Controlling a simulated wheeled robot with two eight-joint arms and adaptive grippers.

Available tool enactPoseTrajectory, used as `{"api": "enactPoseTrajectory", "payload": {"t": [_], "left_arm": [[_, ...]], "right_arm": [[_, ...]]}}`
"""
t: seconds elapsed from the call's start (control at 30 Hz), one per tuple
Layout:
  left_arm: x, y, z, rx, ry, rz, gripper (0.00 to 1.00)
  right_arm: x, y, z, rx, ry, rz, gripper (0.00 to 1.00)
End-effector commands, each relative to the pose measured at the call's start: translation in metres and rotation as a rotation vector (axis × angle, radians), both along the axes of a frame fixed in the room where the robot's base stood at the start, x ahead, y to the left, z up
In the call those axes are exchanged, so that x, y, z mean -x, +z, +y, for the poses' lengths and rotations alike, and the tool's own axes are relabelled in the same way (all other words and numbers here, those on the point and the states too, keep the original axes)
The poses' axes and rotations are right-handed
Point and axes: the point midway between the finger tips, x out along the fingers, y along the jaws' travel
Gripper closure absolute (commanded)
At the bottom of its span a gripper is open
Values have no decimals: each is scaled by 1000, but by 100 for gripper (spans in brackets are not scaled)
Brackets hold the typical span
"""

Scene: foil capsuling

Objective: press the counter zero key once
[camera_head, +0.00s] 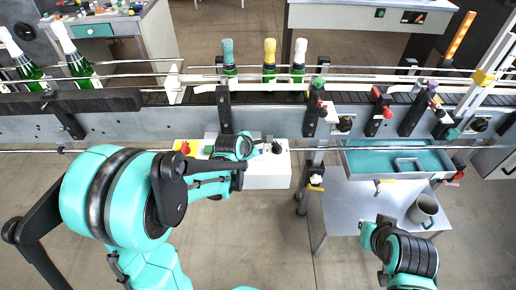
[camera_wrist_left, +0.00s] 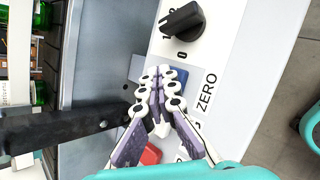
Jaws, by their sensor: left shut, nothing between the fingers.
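The counter zero key is a blue key (camera_wrist_left: 181,76) beside the printed word ZERO on a white control box (camera_wrist_left: 225,40). My left gripper (camera_wrist_left: 163,73) is shut and empty, with its fingertips over the key and partly hiding it. I cannot tell if they touch it. In the head view the control box (camera_head: 268,178) hangs at the front of the line, and my left gripper (camera_head: 246,148) is over its panel, hiding the key. My right gripper (camera_head: 369,234) is at the lower right above a small table, and its fingers are not clear.
A black dial (camera_wrist_left: 184,20) and a red button (camera_wrist_left: 151,154) flank the key. A dark bar (camera_wrist_left: 60,128) lies close to the left of the gripper. Behind are the conveyor rail (camera_head: 400,78) and capped bottles (camera_head: 269,62). A grey mug (camera_head: 422,209) stands on the side table (camera_head: 345,215).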

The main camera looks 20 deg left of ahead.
Motion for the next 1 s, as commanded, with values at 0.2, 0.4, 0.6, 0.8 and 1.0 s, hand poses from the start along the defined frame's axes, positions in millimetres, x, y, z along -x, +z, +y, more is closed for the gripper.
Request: {"api": "enactPoseTrajectory", "payload": {"t": [0.2, 0.4, 0.6, 0.8, 1.0], "left_arm": [[0, -3, 0, 0, 0, 0, 100], [0, -2, 0, -1, 1, 1, 100], [0, 3, 0, -1, 1, 1, 100], [0, 15, 0, 0, 0, 0, 100], [0, 17, 0, 0, 0, 0, 100]], "right_arm": [[0, -2, 0, 0, 0, 0, 100], [0, -2, 0, 0, 0, 0, 100], [0, 3, 0, 0, 0, 0, 100], [0, 12, 0, 0, 0, 0, 100], [0, 14, 0, 0, 0, 0, 100]]}}
